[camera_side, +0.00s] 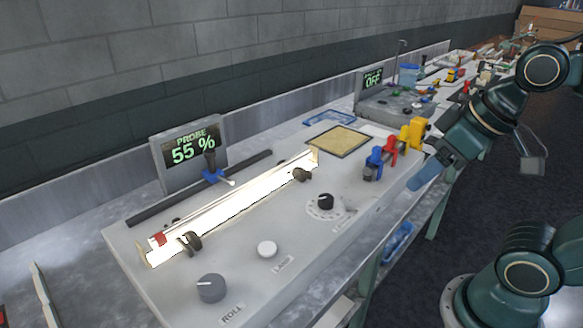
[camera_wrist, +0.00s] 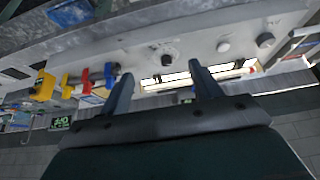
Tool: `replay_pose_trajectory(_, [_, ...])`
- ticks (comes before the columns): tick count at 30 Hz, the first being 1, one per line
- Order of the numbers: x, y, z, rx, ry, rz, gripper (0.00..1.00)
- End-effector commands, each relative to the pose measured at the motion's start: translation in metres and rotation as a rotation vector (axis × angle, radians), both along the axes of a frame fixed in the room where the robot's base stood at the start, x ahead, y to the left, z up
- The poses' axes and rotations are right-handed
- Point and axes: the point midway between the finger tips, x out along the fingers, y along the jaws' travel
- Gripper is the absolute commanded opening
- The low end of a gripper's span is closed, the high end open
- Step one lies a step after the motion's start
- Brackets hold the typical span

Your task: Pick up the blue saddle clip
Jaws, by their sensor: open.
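The blue saddle clip (camera_side: 374,163) stands at the right end of the pale bench unit, nearest the front of a row with a red clip (camera_side: 390,148) and a yellow clip (camera_side: 415,132). In the wrist view the blue clip (camera_wrist: 109,74) shows just left of my left finger, with the yellow clip (camera_wrist: 42,87) farther left. My gripper (camera_side: 425,178) is raised off the unit's right edge, to the right of the blue clip and apart from it. In the wrist view my gripper (camera_wrist: 160,88) has its fingers spread with nothing held between them.
A bright glowing trough (camera_side: 235,205) lies along the unit, with dark rests at its ends. Knobs (camera_side: 325,201) sit in front of it. A probe display (camera_side: 190,152) stands behind. A tan square pad (camera_side: 340,141) lies behind the clips. A blue bin (camera_side: 398,242) is below the bench.

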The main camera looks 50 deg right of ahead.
Motion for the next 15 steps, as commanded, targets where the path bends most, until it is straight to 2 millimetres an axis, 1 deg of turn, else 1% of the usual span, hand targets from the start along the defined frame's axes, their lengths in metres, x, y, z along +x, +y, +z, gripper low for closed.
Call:
replay_pose_trajectory(5, [0.004, -0.002, 0.003, 0.01, 0.009, -0.029, 0.64])
replay_pose_trajectory(8, [0.011, -0.005, 0.007, 0.026, 0.027, -0.076, 0.64])
replay_pose_trajectory(11, [0.021, -0.01, 0.013, 0.053, 0.052, -0.153, 0.64])
replay_pose_trajectory(15, [0.041, -0.022, 0.023, 0.1, 0.099, -0.301, 0.64])
